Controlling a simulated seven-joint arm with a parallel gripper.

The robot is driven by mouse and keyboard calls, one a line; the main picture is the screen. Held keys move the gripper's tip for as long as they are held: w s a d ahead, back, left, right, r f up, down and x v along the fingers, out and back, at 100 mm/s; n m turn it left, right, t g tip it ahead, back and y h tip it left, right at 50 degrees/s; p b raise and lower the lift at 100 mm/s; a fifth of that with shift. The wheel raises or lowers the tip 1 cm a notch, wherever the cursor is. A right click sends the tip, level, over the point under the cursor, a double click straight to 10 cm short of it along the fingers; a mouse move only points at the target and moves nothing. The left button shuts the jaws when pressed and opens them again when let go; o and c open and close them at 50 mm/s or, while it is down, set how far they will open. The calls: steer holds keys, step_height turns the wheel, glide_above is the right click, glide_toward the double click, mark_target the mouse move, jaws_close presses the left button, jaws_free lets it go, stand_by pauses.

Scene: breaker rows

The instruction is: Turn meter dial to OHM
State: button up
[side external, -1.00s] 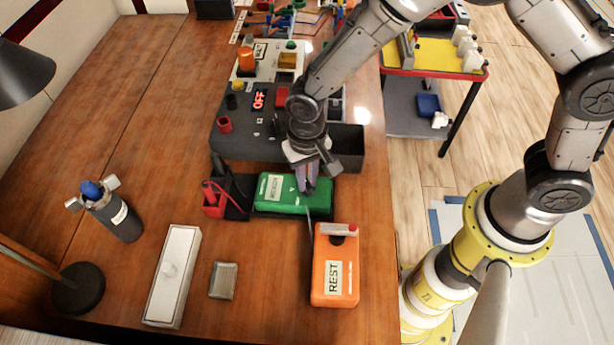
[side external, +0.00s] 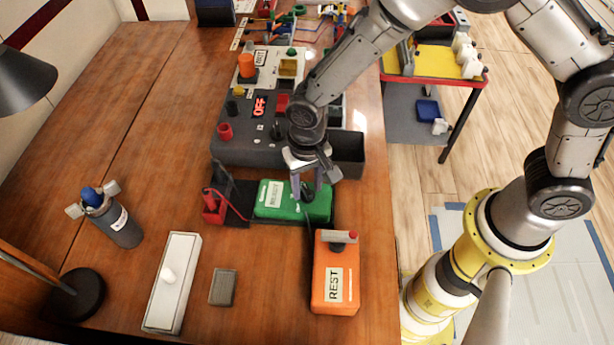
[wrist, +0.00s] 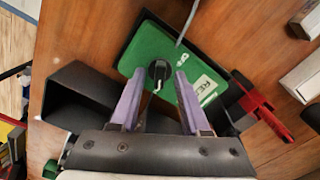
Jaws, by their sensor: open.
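The green meter (side external: 275,205) lies on the wooden table with a white label on its face. Its round black dial (wrist: 159,70) shows in the wrist view with a light pointer mark running toward my gripper. My gripper (wrist: 159,74) is open, with its two purple fingers on either side of the dial and a gap to each. In the side view my gripper (side external: 310,190) points down over the right part of the meter, and the dial is partly hidden by the fingers. I cannot tell whether the fingertips reach down to the dial's height. The label's text is not fully readable.
An orange box (side external: 330,290) labelled REST stands just in front. A red-and-black holder (side external: 213,207) sits left of the meter. The dark breaker panel (side external: 240,145) and an open black bin (side external: 347,155) lie behind.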

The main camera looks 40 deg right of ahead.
mark_target(307, 189)
step_height(307, 189, up, 14)
stand_by(0.5)
steer(key=shift+f, duration=0.1)
steer(key=s+d+r+m+t, duration=0.1)
steer(key=s+d+r+t, duration=0.1)
steer(key=d+r, duration=0.5)
steer(key=s+d+r+m+t, duration=0.1)
steer(key=s+d+r+t, duration=0.1)
steer(key=d+r, duration=0.5)
steer(key=s+d+f+n+t, duration=0.1)
steer(key=s+d+n, duration=0.4)
steer(key=s, duration=0.8)
steer(key=shift+d+f+t, duration=0.3)
steer(key=shift+d+f, duration=0.4)
steer(key=shift+d, duration=0.25)
